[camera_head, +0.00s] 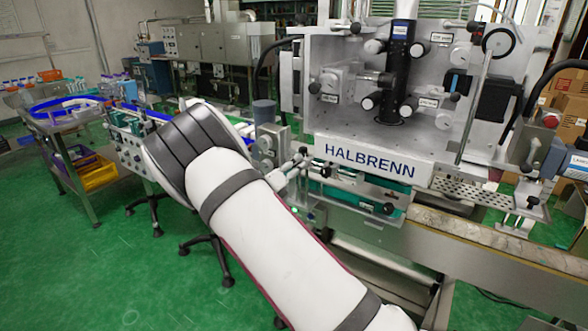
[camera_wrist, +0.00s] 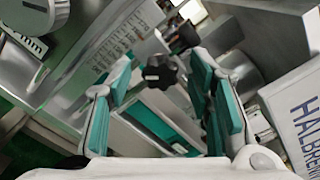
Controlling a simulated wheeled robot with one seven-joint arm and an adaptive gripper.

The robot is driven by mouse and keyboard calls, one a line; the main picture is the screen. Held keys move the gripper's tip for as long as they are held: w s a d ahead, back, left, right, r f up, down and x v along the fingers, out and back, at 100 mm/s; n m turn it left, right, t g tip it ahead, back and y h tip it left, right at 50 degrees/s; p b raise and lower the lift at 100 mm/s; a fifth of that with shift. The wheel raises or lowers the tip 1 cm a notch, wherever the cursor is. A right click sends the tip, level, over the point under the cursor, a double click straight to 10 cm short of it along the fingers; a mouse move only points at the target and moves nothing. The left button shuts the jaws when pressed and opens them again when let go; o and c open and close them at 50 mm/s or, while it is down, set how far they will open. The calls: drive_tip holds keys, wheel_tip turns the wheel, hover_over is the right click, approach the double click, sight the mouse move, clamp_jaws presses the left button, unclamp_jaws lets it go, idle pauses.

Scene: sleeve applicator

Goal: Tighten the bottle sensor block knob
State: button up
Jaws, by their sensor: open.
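A black lobed knob (camera_wrist: 160,71) shows in the wrist view, between and beyond the fingertips of my gripper (camera_wrist: 161,62). It appears to be the sensor block knob, though no label on it can be read. My gripper is open, with a green-padded finger on each side of the knob's outline and nothing held. A visible gap separates the knob from both pads in the picture; its depth from the fingertips is hard to judge. In the head view my arm covers much of the area left of the machine, and my gripper cannot be made out clearly.
The HALBRENN machine (camera_head: 370,160) stands above the conveyor (camera_head: 480,240). In the wrist view its lettered panel (camera_wrist: 300,115) is close on the right. A second black knob (camera_wrist: 188,33) lies beyond, and a grey dial (camera_wrist: 35,15) is at upper left. Green floor is open at left.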

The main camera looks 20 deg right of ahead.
drive_tip(key=shift+w+d, duration=0.15)
drive_tip(key=shift+d, duration=0.05)
clamp_jaws()
idle(0.3)
